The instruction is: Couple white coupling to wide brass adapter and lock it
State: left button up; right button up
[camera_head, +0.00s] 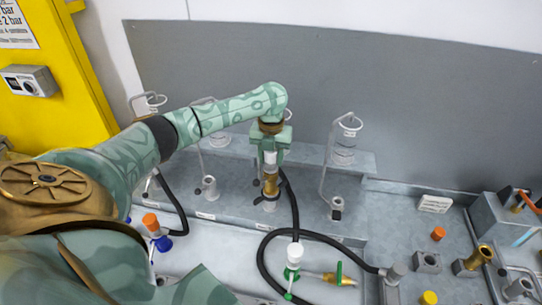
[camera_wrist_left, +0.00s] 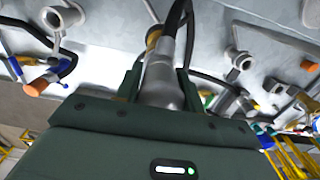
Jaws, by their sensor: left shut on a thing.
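My left gripper (camera_head: 271,148) is shut on a pale grey-white coupling (camera_head: 270,160), held roughly upright at the middle station. A brass adapter (camera_head: 270,186) shows directly below the coupling; they look in line and close. I cannot tell whether they are fully seated or locked. In the left wrist view the coupling (camera_wrist_left: 161,82) is between the fingers of my left gripper (camera_wrist_left: 158,88), with a black hose (camera_wrist_left: 178,20) and a bit of brass (camera_wrist_left: 152,38) beyond it. My right gripper is not in view.
A white-capped fitting (camera_head: 295,254) with a green body stands in front, beside a green-handled brass valve (camera_head: 338,280). A black hose (camera_head: 325,236) loops across the bench. Wire stands (camera_head: 329,165) rise near the back panel. An orange-capped blue fitting (camera_head: 155,228) is at left; another brass fitting (camera_head: 479,258) is at right.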

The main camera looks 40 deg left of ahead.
pick_arm(q)
jog(key=shift+f, duration=0.35)
dwell(0.3)
jog(key=o, duration=1.3)
jog(key=shift+c, duration=0.2)
jog(key=shift+c, duration=0.4)
notch_tip(320, 180, up, 10)
jog(key=p, duration=1.2)
jog(key=shift+r, duration=0.15)
